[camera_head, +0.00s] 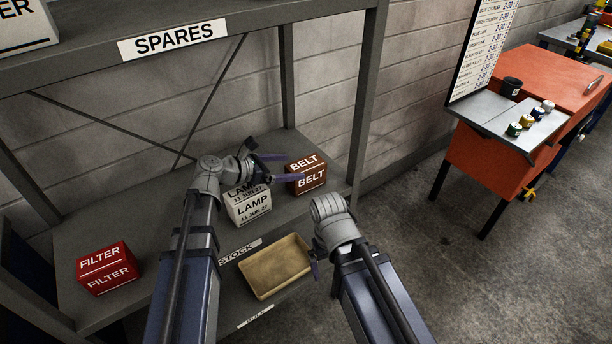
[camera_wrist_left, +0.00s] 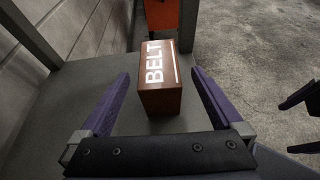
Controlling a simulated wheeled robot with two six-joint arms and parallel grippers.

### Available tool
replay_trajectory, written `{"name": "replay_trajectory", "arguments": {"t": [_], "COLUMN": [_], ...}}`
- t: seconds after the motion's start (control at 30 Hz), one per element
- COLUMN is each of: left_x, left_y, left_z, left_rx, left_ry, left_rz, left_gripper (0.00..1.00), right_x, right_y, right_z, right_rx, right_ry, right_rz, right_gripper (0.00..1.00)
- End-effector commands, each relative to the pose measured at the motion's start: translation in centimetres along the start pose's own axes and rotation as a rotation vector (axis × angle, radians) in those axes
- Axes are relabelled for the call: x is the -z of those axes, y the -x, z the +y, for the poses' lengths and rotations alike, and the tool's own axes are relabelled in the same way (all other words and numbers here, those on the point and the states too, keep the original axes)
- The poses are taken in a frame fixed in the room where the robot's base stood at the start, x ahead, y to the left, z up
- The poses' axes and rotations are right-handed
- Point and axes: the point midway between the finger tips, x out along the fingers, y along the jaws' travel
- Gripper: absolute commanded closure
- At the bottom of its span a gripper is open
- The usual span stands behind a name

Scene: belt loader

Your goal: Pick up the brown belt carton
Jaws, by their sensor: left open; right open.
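The brown belt carton (camera_head: 308,180) stands upright on the middle shelf at its right end, with white "BELT" print on its top and front. My left gripper (camera_head: 282,167) is open, and its fingers point right at the carton. In the left wrist view the carton (camera_wrist_left: 160,80) lies ahead between the lines of the two open fingers (camera_wrist_left: 160,85), with a gap on each side. It is not gripped. My right gripper (camera_head: 316,262) is low beside the shelf front; much of it is hidden behind its own wrist.
A white lamp carton (camera_head: 252,208) stands left of the belt carton, partly behind my left gripper. A red filter carton (camera_head: 107,268) is at the shelf's left. A tan tray (camera_head: 275,268) sits on the lower shelf. A shelf post (camera_head: 364,100) rises right of the belt carton.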

Motion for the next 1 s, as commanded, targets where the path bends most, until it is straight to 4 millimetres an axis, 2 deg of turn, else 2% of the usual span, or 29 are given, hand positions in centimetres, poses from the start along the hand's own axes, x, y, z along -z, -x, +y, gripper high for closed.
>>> {"name": "replay_trajectory", "arguments": {"t": [0.27, 0.5, 0.73, 1.0], "left_x": [0.4, 0.4, 0.3, 0.2], "left_y": [-0.4, -2.7, -3.3, -7.0], "left_z": [0.0, 0.0, 0.0, 0.1], "left_rx": [0.001, 0.001, 0.001, 0.002], "left_ry": [0.0, -0.001, -0.001, -0.001], "left_rz": [0.0, 0.0, 0.0, 0.0], "left_gripper": [0.0, 0.0, 0.0, 0.0], "right_x": [0.0, 0.1, 0.1, 0.2], "right_y": [-0.5, -1.4, -1.5, -2.9], "right_z": [-0.1, -0.1, -0.1, -0.3], "right_rx": [0.0, 0.0, 0.0, 0.0], "right_ry": [0.0, 0.0, 0.0, 0.0], "right_rz": [0.0, 0.0, 0.0, 0.0], "right_gripper": [0.0, 0.0, 0.0, 0.0]}}
